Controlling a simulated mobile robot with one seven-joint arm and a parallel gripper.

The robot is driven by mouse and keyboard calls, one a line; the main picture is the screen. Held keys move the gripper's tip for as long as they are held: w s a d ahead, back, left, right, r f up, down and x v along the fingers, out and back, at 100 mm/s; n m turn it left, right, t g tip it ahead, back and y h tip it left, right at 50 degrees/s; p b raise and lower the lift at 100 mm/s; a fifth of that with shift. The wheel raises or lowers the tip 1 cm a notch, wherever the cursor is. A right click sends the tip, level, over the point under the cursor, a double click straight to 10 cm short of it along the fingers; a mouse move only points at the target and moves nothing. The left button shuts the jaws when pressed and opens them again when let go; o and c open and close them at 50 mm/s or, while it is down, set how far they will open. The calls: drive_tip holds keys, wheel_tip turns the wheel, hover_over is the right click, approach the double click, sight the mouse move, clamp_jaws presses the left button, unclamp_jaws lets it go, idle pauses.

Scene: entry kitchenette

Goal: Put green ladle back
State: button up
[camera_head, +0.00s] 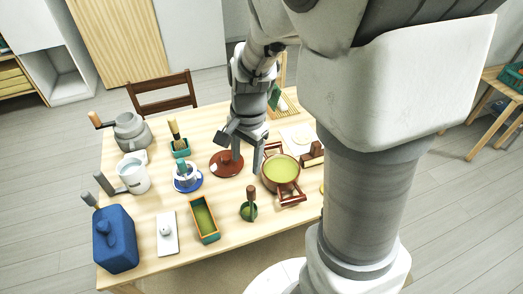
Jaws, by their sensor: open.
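A small green piece with an upright brown handle (249,209), which looks like the green ladle, stands near the front edge of the table. Its exact shape is too small to tell. My gripper (240,151) is open, pointing down over the middle of the table, behind and above this piece. Its fingers are apart, close to a red-brown round lid (220,168) and left of a brown pot (270,185) with green contents. I see nothing held between the fingers.
The wooden table (150,246) is crowded. A blue canister (116,240), a white mug (134,177), a grey grinder (131,131), a green-lined box (204,217) and a blue-and-white cup (185,178) fill the left side. A chair (160,84) stands behind. My arm hides the right side.

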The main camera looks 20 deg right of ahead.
drive_tip(key=s+d+r+n+t, duration=0.1)
drive_tip(key=s+r+n+t, duration=0.4)
drive_tip(key=s+r+n, duration=0.6)
wheel_tip(320, 180, up, 4)
drive_tip(key=shift+s+r+n+h, duration=0.2)
drive_tip(key=shift+s+n+h, duration=0.1)
drive_tip(key=shift+s, duration=0.3)
